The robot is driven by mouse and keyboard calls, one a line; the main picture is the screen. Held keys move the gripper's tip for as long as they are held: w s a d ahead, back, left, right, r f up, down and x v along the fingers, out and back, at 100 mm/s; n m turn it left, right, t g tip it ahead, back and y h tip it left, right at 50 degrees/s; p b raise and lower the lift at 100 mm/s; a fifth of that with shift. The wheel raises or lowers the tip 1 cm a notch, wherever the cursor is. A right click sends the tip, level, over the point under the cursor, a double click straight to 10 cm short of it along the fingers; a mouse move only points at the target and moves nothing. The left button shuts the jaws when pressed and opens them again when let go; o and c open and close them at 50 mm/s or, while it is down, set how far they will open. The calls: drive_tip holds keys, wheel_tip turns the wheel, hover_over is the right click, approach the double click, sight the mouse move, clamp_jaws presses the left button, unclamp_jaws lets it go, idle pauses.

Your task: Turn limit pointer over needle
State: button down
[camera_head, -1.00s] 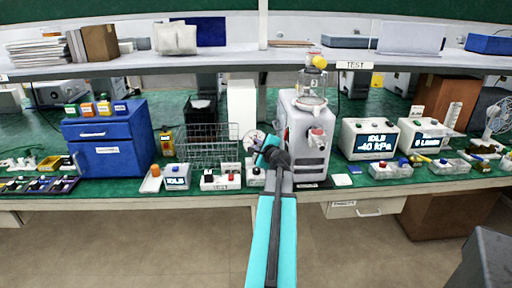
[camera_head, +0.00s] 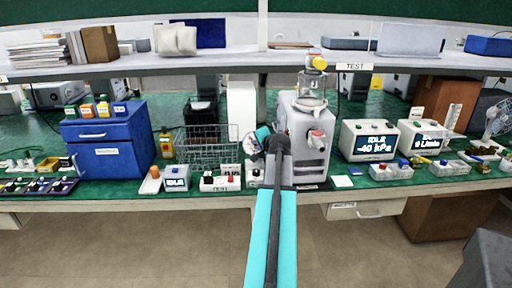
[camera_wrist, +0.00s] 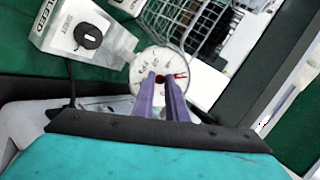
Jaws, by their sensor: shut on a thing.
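The round white gauge (camera_wrist: 146,64) is in the middle of the wrist view, its face toward the camera. A red pointer (camera_wrist: 180,76) shows on its right side, and a dark red hub sits between my fingertips. My gripper (camera_wrist: 160,80) has its two purple fingers close together over the centre of the dial, shut on a small part there, likely the limit pointer's knob. The fingers hide the lower part of the dial, and I cannot tell needle from limit pointer. In the head view the gauge (camera_head: 250,143) is mostly hidden behind my arm.
A white pump with a glass canister (camera_head: 312,92) stands just right of my arm. A wire basket (camera_head: 207,145) is left of the gauge. A box with a black knob (camera_wrist: 88,36) is at upper left in the wrist view. Small switch boxes (camera_head: 220,183) line the bench front.

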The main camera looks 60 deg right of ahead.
drive_tip(key=shift+d+r+n, duration=0.1)
drive_tip(key=shift+d+n, duration=0.1)
drive_tip(key=shift+n, duration=0.5)
drive_tip(key=c, duration=1.8)
unclamp_jaws()
drive_tip(key=shift+g, duration=0.3)
drive_tip(key=shift+o, duration=0.2)
drive_tip(key=shift+s+a, duration=0.1)
drive_tip(key=shift+a, duration=0.05)
drive_tip(key=v, duration=1.3)
drive_tip(key=shift+s+a+b, duration=0.2)
drive_tip(key=shift+b, duration=0.25)
